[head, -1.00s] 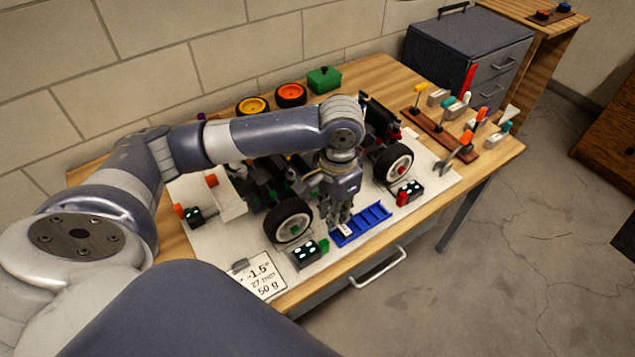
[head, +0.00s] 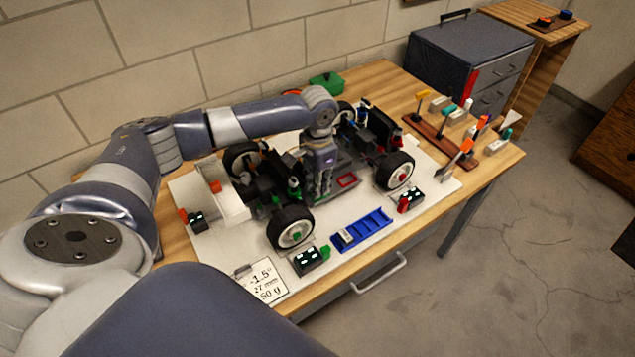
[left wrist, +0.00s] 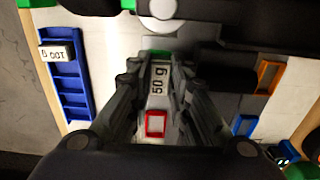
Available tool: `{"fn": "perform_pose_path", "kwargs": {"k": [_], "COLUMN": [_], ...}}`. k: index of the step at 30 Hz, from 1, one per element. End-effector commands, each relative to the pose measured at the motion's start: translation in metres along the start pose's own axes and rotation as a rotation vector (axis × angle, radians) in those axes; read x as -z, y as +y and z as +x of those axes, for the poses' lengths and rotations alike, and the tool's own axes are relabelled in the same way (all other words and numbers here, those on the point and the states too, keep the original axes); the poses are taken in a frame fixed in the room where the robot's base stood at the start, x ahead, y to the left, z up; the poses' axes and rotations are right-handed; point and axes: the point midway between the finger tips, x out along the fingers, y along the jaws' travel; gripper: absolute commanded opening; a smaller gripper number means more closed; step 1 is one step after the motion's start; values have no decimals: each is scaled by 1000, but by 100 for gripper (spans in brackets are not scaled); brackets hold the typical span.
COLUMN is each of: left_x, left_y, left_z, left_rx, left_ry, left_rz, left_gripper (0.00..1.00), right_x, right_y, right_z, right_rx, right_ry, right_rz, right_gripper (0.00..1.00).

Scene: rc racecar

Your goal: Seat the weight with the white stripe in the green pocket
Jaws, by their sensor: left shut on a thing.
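My left gripper (head: 318,192) points down over the middle of the car (head: 270,170). In the left wrist view its fingers (left wrist: 160,95) are shut on a light block weight (left wrist: 158,79) marked "50 g". I cannot make out a white stripe on it. A green edge (left wrist: 158,53), probably the green pocket, shows just beyond the weight; the rest is hidden. I cannot tell how high the weight is above it. A red-rimmed pocket (left wrist: 155,123) is nearer, also in the head view (head: 347,181). My right gripper is not in view.
The blue tray (head: 376,222) lies in front of the car, with one weight (head: 347,235) marked "100" at its left end. Wheels, such as the front one (head: 291,228), stand close by.

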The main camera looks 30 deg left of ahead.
Motion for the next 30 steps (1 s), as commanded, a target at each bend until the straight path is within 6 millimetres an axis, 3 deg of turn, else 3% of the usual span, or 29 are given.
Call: {"fn": "perform_pose_path", "kwargs": {"k": [11,12,14,25,30], "left_x": [0,1,1,1,2], "left_y": [0,0,0,0,0], "left_z": [5,5,5,2,-20], "left_rx": [0,1,1,1,1], "left_ry": [1,2,2,3,6], "left_rz": [0,0,0,0,1], "left_gripper": [0,27,38,38,38], "right_x": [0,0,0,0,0], "right_y": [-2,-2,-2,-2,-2], "right_z": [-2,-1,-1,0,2], "right_rx": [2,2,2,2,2], "right_ry": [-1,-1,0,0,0], "right_rz": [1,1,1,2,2], "right_gripper": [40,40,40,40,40]}}
